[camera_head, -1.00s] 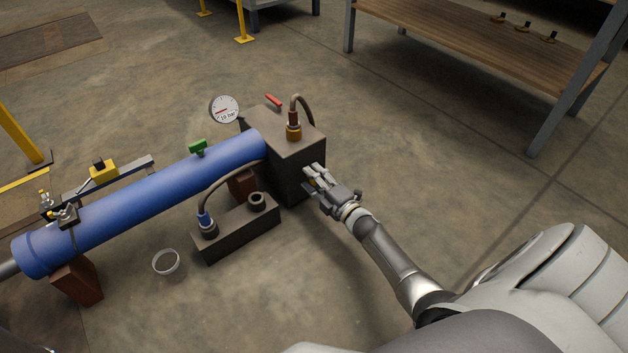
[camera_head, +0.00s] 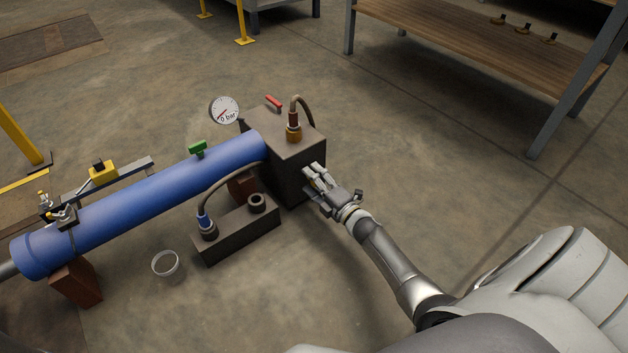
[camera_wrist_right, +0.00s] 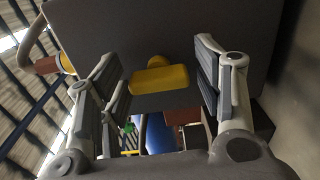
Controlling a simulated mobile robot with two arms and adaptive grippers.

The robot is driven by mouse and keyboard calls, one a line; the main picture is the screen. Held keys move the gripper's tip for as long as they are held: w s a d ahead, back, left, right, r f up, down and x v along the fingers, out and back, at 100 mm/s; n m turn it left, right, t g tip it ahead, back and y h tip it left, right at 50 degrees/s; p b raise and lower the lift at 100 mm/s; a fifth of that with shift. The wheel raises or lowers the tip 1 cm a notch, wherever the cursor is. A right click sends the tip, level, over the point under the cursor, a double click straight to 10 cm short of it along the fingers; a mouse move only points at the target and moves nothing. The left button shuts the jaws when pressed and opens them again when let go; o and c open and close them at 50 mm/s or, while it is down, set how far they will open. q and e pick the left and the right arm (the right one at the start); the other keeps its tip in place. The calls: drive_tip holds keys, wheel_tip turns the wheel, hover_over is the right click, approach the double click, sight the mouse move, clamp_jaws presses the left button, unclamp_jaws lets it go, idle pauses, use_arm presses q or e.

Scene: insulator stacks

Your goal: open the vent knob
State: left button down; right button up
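A yellow T-shaped knob (camera_wrist_right: 160,80), which looks like the vent knob, sits on a dark face of the block in the right wrist view. The dark metal block (camera_head: 290,152) stands at the right end of the blue cylinder. My right gripper (camera_head: 312,182) is at the block's near right side. In the right wrist view the fingers of the gripper (camera_wrist_right: 160,92) are spread apart, one on each side of the knob, with gaps between. In the head view the knob is hidden by the gripper. My left gripper is not in view.
A round gauge (camera_head: 224,110) reads 0 bar behind the block. The blue cylinder (camera_head: 160,198) has a green handle (camera_head: 198,149). A red lever (camera_head: 273,103) and hose top the block. A smaller dark block (camera_head: 238,232) and a cup (camera_head: 167,265) stand in front.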

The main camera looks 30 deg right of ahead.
drive_tip(key=shift+s, duration=0.1)
drive_tip(key=s, duration=0.7)
drive_tip(key=shift+s+d, duration=0.15)
drive_tip(key=shift+d, duration=0.15)
idle(0.5)
